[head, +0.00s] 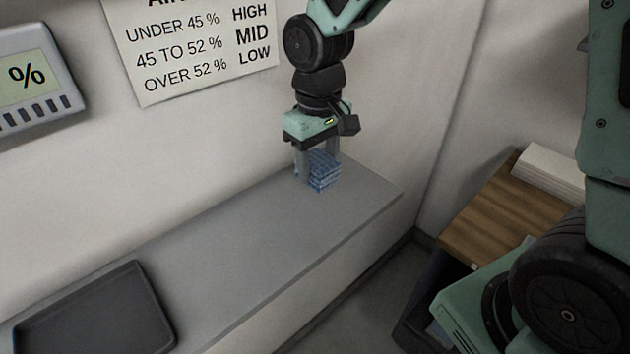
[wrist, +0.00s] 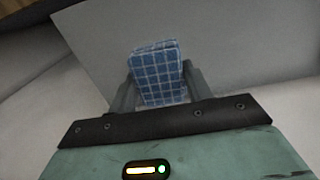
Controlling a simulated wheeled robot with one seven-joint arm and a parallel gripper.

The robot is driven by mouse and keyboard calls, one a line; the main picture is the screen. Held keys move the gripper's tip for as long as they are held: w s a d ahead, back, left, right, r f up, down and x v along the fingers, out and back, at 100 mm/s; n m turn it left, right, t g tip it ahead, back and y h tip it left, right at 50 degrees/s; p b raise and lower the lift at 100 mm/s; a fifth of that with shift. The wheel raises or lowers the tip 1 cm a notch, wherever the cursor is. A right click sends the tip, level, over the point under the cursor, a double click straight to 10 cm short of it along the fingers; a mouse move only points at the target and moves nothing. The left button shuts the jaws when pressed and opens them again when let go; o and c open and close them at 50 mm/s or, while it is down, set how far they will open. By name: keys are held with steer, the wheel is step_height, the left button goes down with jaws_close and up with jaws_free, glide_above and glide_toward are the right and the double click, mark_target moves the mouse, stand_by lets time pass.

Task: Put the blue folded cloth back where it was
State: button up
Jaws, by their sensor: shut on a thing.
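The blue folded cloth (head: 324,172) has a white check pattern. It is between the fingers of my gripper (head: 318,168), at the far right end of the grey shelf (head: 290,225), close to the wall. In the wrist view the cloth (wrist: 157,75) stands between the two fingers of my gripper (wrist: 158,88), which are shut on it. I cannot tell whether its bottom touches the shelf or hangs just above it. Part of the cloth is hidden behind a finger in the head view.
A dark tray (head: 155,318) lies on the near left of the shelf. A sign (head: 190,45) and a display with a % mark (head: 35,78) are on the wall. A wooden surface (head: 497,215) bears a white stack (head: 560,172) at right. The shelf's middle is clear.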

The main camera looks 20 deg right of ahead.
mark_target(318, 159)
steer(key=shift+f+p, duration=0.5)
steer(key=shift+f, duration=2.45)
steer(key=o, duration=0.9)
step_height(318, 159, up, 11)
steer(key=shift+f+b, duration=0.1)
steer(key=shift+b, duration=0.75)
steer(key=shift+r, duration=0.55)
steer(key=shift+s+r, duration=0.1)
steer(key=s+a+f+n, duration=0.1)
steer(key=s+a, duration=0.1)
steer(key=s, duration=0.4)
steer(key=s+a+f+n, duration=0.1)
steer(key=s+a+f, duration=0.1)
steer(key=s, duration=0.5)
steer(key=s+a+f+n, duration=0.1)
steer(key=s+a+n, duration=0.1)
steer(key=s, duration=0.5)
steer(key=shift+a+f+y, duration=0.15)
steer(key=shift+y, duration=0.15)
